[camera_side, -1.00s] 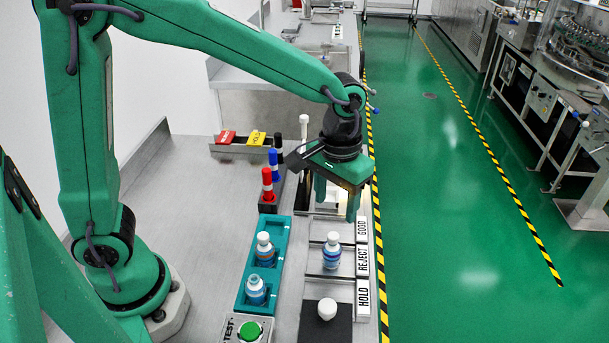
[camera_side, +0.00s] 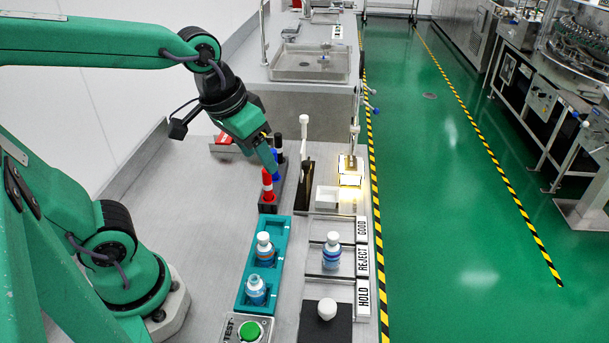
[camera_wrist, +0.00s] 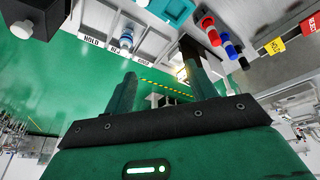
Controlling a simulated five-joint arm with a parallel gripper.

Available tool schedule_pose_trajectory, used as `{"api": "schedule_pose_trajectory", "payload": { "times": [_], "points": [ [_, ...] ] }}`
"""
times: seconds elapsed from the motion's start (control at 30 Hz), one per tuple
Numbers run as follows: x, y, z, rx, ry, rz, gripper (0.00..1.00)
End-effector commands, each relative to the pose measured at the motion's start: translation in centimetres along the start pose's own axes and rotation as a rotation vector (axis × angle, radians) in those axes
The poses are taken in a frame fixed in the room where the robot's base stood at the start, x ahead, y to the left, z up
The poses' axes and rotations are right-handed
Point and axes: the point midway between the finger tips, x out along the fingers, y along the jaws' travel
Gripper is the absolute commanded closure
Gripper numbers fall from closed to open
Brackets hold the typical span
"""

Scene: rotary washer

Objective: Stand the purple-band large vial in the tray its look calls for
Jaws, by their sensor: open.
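No purple band can be made out clearly. A white-capped vial with a bluish label (camera_side: 332,252) stands upright in the REJECT compartment of the tray row (camera_side: 315,240); it also shows in the wrist view (camera_wrist: 126,41). My gripper (camera_side: 270,163) is near the red and blue marker-like items, behind the rack. In the wrist view its fingers (camera_wrist: 160,92) are apart with nothing held.
A red item (camera_side: 267,185) and blue items stand in a dark holder close to my gripper. A white upright post (camera_side: 303,130), a small white box (camera_side: 326,197) and a lit plate (camera_side: 350,172) stand behind the trays. A black block (camera_side: 340,333) with a white knob and a green TEST button (camera_side: 250,331) are in front.

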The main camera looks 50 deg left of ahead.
Motion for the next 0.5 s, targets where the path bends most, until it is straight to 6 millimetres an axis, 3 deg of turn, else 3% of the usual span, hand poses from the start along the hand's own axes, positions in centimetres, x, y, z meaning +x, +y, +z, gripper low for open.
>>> {"api": "schedule_pose_trajectory", "payload": {
  "times": [0.2,0.5],
  "points": [
    [-1.5,-2.0,2.5,0.023,0.096,-0.018,0.44],
    [-1.9,-3.0,3.9,0.042,0.144,-0.034,0.44]
  ]
}}
